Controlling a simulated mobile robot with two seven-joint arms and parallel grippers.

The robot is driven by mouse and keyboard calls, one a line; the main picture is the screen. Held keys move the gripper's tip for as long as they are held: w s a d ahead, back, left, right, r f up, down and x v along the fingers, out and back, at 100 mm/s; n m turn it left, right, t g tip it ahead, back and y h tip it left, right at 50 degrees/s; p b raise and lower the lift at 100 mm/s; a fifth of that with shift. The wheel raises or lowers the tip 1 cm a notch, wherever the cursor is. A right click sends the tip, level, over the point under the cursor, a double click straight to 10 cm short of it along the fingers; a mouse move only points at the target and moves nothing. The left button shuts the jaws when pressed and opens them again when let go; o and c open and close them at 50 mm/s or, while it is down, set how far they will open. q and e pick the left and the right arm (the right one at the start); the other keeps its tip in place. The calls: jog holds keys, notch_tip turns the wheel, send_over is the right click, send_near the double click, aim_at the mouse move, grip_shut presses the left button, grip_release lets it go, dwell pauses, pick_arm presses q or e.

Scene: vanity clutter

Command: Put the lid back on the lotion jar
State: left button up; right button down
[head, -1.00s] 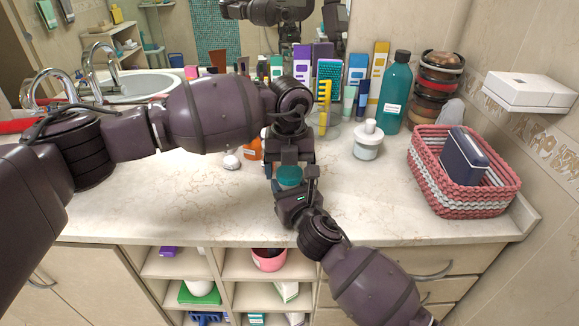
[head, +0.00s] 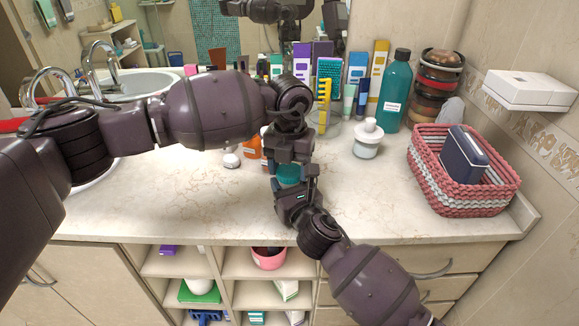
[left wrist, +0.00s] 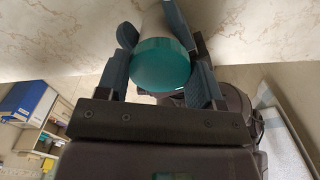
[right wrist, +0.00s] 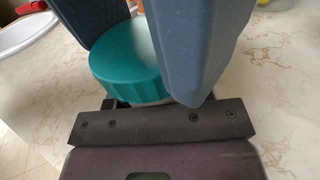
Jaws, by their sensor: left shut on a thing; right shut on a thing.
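The teal lid (head: 288,174) is between my two grippers above the front of the counter. My left gripper (head: 291,165) comes down from above and is shut on the lid. The lid shows as a teal disc between the fingers in the left wrist view (left wrist: 165,65), with a pale body behind it. My right gripper (head: 294,190) reaches in from the front, shut on the lotion jar. In the right wrist view the ribbed lid (right wrist: 127,55) sits over the white jar (right wrist: 155,100), mostly hidden. I cannot tell whether the lid is fully seated.
A white pump bottle (head: 367,139), a tall teal bottle (head: 395,92) and several boxes stand behind. A pink-and-white basket (head: 428,180) is at right, a sink (head: 140,84) at left. The counter front left is clear (head: 170,205).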

pick_arm(q)
jog(key=o, duration=1)
jog(key=shift+r, duration=2.3)
jog(key=shift+c, duration=0.3)
jog(key=shift+r+n, duration=1.6)
jog(key=shift+r, duration=0.15)
jog(key=shift+f, duration=0.1)
jog(key=shift+f, duration=3.95)
